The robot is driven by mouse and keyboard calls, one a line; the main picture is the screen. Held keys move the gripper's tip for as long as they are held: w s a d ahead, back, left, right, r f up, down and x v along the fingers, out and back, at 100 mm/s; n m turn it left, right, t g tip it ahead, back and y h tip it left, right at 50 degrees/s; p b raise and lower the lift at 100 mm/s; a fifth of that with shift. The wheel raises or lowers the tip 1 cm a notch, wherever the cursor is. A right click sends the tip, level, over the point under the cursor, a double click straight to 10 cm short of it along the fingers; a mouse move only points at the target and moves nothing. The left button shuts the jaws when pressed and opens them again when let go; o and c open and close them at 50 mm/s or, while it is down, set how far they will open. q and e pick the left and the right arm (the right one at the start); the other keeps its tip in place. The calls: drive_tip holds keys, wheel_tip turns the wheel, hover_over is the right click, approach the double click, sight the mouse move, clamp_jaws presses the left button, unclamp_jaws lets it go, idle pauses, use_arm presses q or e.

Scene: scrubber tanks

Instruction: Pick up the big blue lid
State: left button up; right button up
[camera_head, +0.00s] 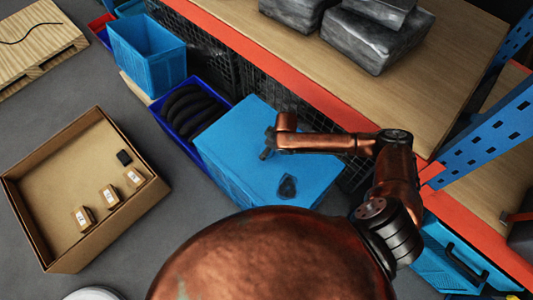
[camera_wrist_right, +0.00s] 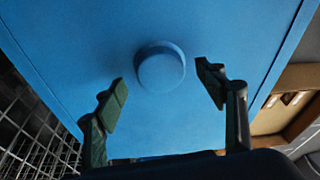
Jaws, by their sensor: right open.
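The big blue lid (camera_wrist_right: 161,70) is a round knob on the flat blue top of a large box-shaped tank (camera_wrist_right: 100,40). In the right wrist view it sits upper middle, between and just beyond the fingertips of my right gripper (camera_wrist_right: 162,86). The gripper is open and empty, and neither finger appears to touch the lid. In the head view my right gripper (camera_head: 265,154) is over the tank's top (camera_head: 235,135), and I cannot make out the lid clearly there. A dark patch (camera_head: 288,187) shows on the tank top. My left gripper is not in view.
An orange-edged wooden shelf (camera_head: 330,85) with grey wrapped bundles (camera_head: 365,40) stands beside the tank. A dark blue crate (camera_head: 190,110) and a light blue bin (camera_head: 147,50) stand behind it. An open cardboard box (camera_head: 60,170) with small packages lies on the floor at left.

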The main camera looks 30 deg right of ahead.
drive_tip(key=shift+w+a+f, duration=0.1)
drive_tip(key=shift+f, duration=0.75)
drive_tip(key=c, duration=1.3)
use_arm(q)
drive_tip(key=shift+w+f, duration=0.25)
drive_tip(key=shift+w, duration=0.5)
use_arm(e)
drive_tip(key=shift+w+a, duration=0.1)
drive_tip(key=shift+c, duration=0.7)
